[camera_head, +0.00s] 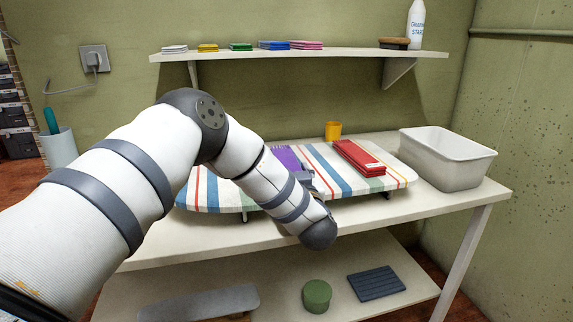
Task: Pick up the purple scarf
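The purple scarf (287,156) lies on the striped ironing board (215,192), on the worktable. Only part of it shows, because my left forearm and wrist cover the rest. My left gripper (307,180) is mostly hidden behind the wrist; a small grey part of it shows close to the scarf's right edge. I cannot tell whether its fingers touch the scarf, or whether they are open or shut. My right gripper is not in view.
A folded red cloth (358,157) lies on the board to the right. Behind it stands a yellow cup (333,131). A white bin (448,158) stands at the table's right. A wall shelf (350,53) holds folded cloths, a brush and a bottle (415,26). The table's front right is clear.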

